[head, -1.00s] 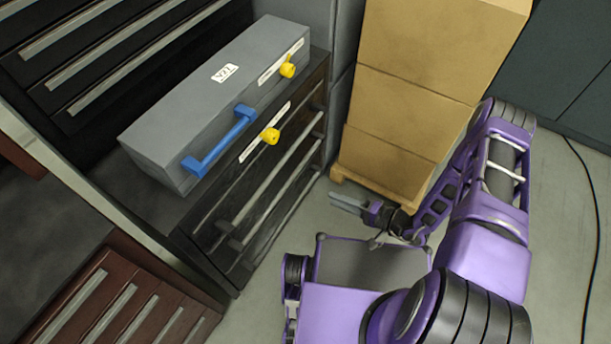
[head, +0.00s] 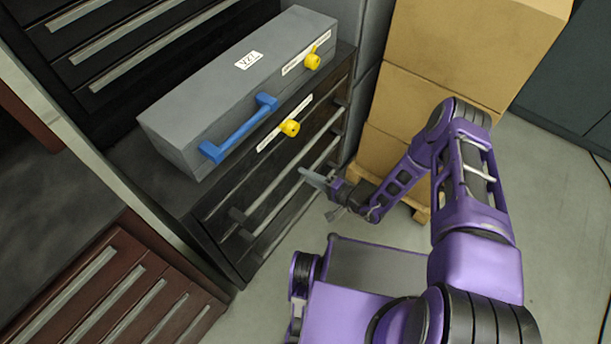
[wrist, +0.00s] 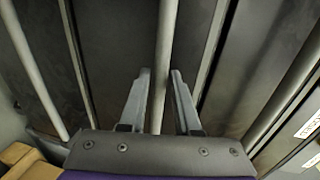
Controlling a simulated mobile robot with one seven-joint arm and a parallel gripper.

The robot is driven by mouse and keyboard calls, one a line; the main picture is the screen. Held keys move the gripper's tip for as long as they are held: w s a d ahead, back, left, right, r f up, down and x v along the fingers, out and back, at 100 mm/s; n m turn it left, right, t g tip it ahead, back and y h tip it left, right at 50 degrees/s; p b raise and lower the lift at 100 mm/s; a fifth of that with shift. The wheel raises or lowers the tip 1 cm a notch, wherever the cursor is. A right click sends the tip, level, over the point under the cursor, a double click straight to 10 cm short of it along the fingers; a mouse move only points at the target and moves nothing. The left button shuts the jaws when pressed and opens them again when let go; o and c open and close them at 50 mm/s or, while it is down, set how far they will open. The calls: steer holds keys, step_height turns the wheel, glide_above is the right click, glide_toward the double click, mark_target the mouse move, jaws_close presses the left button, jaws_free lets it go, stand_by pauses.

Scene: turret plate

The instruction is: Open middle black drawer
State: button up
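The black drawer cabinet (head: 228,206) stands below a grey box, its front facing my arm and crossed by slanting metal handle bars. My gripper (head: 313,178) is open at the lower part of the cabinet front, close to the bars. The wrist view shows my gripper (wrist: 160,80) with one finger each side of the middle bar and nothing gripped. I cannot tell how deep the bar sits between them. The drawer fronts look closed.
The grey box (head: 215,95) with a blue handle (head: 238,128) and yellow knob (head: 312,62) lies on the cabinet. Another yellow knob (head: 290,127) is on the cabinet's upper front. Cardboard boxes (head: 455,55) stand close behind my arm. A red-brown drawer unit (head: 120,290) is lower left.

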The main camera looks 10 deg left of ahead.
steer(key=shift+w+a, duration=0.15)
steer(key=shift+a, duration=0.3)
steer(key=shift+c, duration=0.3)
jaws_close()
stand_by(0.9)
